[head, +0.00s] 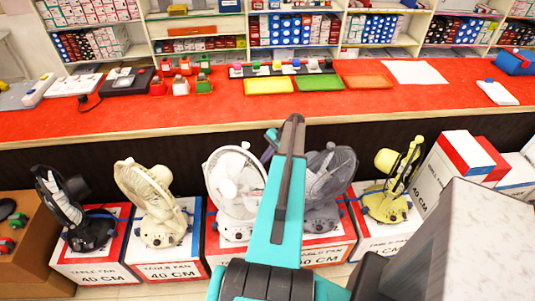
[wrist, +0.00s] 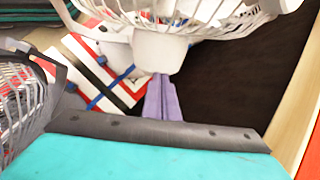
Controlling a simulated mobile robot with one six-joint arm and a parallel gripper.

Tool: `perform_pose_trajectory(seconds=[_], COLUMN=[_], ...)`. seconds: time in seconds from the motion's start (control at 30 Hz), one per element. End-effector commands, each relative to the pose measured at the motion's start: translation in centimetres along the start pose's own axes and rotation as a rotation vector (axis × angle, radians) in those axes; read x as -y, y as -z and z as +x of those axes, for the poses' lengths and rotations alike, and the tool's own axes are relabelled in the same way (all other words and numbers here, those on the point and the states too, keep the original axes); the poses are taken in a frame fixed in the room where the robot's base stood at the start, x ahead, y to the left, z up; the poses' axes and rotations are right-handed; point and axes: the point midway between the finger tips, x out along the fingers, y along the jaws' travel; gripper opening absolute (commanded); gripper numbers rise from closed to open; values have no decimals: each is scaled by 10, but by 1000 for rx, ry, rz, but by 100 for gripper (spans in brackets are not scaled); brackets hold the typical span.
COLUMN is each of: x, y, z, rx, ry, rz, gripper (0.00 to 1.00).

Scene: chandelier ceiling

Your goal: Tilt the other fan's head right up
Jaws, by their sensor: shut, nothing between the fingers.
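Several table fans stand in a row on boxes below the counter: black (head: 62,205), cream (head: 150,200), white (head: 235,190), grey (head: 327,190) and yellow-black (head: 393,182). The white fan's head leans back somewhat; the grey one is partly behind my arm. In the wrist view, the white fan's head (wrist: 160,45) fills the top, and the grey fan's grille (wrist: 25,110) is at the left. My gripper (wrist: 161,78) is shut and empty, its purple fingertips just under the white fan's rear housing. I cannot tell whether they touch. In the head view my arm mostly hides it.
The red counter (head: 220,110) runs behind the fans, with trays and small goods on it. Its dark front panel (wrist: 240,85) is close on the right in the wrist view. Fan boxes (head: 90,265) line the floor, and more white boxes (head: 455,165) stand at the right.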

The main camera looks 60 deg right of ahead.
Motion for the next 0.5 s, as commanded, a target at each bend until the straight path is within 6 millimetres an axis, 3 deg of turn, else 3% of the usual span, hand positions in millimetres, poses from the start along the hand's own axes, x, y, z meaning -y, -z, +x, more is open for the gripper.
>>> perform_pose_trajectory(seconds=[0.2, 0.5], x=[1, 0], y=[-1, 0], z=[20, 32], rx=[1, 0], ry=[-1, -1], rz=[-1, -2], gripper=[0, 0])
